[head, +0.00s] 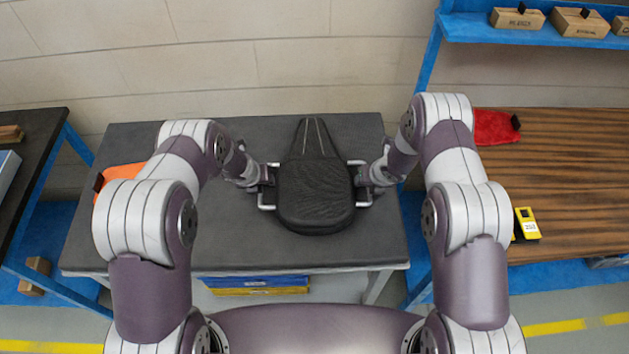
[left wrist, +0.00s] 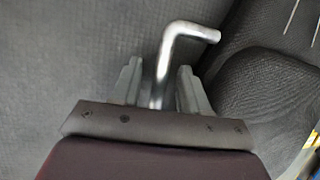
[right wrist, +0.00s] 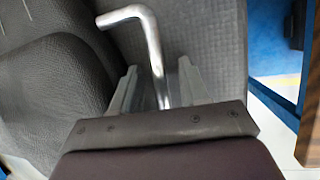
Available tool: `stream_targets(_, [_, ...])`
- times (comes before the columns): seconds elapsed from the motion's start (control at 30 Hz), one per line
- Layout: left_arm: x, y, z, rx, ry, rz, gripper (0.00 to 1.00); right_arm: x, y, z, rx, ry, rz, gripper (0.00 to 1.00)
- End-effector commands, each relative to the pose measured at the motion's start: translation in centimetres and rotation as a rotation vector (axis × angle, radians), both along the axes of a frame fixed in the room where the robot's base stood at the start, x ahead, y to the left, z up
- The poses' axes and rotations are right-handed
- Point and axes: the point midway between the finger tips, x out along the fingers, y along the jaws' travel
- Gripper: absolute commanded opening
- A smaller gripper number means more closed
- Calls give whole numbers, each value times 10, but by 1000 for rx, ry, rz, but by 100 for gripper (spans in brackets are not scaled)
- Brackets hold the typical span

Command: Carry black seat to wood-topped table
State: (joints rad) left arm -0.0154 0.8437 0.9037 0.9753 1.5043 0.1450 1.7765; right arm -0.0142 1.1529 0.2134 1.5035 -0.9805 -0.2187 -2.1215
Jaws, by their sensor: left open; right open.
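The black seat (head: 315,185) lies on the dark grey table (head: 230,250), its narrow end toward the wall. A metal handle sticks out on each side of it. My left gripper (head: 262,187) is at the left handle (left wrist: 178,38); its open fingers (left wrist: 160,90) stand on either side of the bar. My right gripper (head: 370,186) is at the right handle (right wrist: 145,25), its open fingers (right wrist: 157,90) also on either side of the bar. Whether the fingers touch the bars cannot be told. The wood-topped table (head: 560,180) stands to the right.
On the wood-topped table lie a red cloth-like item (head: 493,127) at the back left and a yellow device (head: 527,224) near the left edge. A blue shelf (head: 480,28) with boxes hangs above it. An orange item (head: 120,178) lies on the grey table's left. A gap separates the tables.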

Motion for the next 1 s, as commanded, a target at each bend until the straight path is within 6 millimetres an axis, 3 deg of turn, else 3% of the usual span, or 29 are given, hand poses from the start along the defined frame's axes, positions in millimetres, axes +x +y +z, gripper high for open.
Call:
stream_targets(0.17, [0, 0, 0, 0, 0, 0, 44, 0, 0, 0, 0, 0, 0, 44])
stream_targets(0.3, [0, 0, 0, 0, 0, 0, 0, 0, 0, 0, 0, 0, 0, 0])
stream_targets(1.0, [0, 0, 1, 0, -1, 0, 0, 0, 0, 1, 0, -1, 0, 0])
